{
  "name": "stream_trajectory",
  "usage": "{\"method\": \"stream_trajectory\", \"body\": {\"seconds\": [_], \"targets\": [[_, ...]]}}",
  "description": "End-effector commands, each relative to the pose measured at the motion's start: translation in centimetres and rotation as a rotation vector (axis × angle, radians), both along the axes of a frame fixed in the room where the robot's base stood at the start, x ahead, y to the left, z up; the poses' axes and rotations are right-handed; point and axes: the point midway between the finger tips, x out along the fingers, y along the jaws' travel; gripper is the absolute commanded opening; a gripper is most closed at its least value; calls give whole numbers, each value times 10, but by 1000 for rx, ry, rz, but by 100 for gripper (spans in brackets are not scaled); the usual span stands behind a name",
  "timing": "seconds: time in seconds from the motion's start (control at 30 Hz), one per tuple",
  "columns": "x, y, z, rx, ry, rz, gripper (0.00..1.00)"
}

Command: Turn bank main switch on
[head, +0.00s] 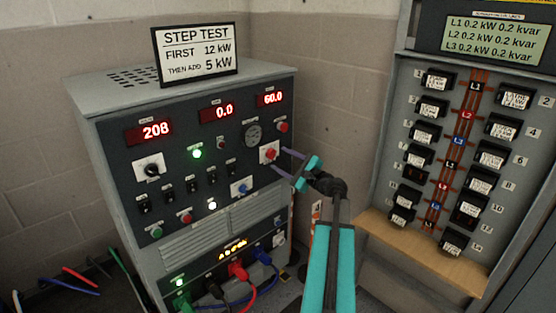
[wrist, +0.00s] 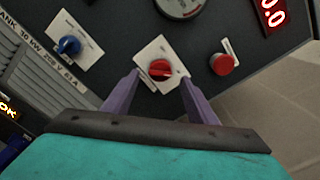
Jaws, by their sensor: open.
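A red rotary switch (head: 269,153) on a white plate sits at the right of the load bank's dark front panel (head: 180,135). Its label is too small to read, so I cannot confirm it is the bank main switch. My gripper (head: 279,160) is open in front of it. In the wrist view the red switch (wrist: 160,70) shows between the tips of my two purple fingers (wrist: 160,77), one on each side. I see no contact with the knob. The switch's handle lies roughly across the finger gap.
A red push button (wrist: 223,64) and a blue rotary switch (wrist: 69,45) flank it. A round gauge (head: 253,134) is above. A breaker cabinet (head: 385,150) with a wooden ledge (head: 420,250) stands at right. Cables (head: 262,256) hang from the lower front.

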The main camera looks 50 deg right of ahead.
Motion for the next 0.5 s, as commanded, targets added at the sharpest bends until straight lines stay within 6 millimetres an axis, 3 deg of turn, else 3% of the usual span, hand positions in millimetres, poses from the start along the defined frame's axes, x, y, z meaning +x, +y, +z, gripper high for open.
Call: {"method": "stream_trajectory", "body": {"seconds": [0.5], "targets": [[-82, 6, 0, 1, 0, -3, 52]]}}
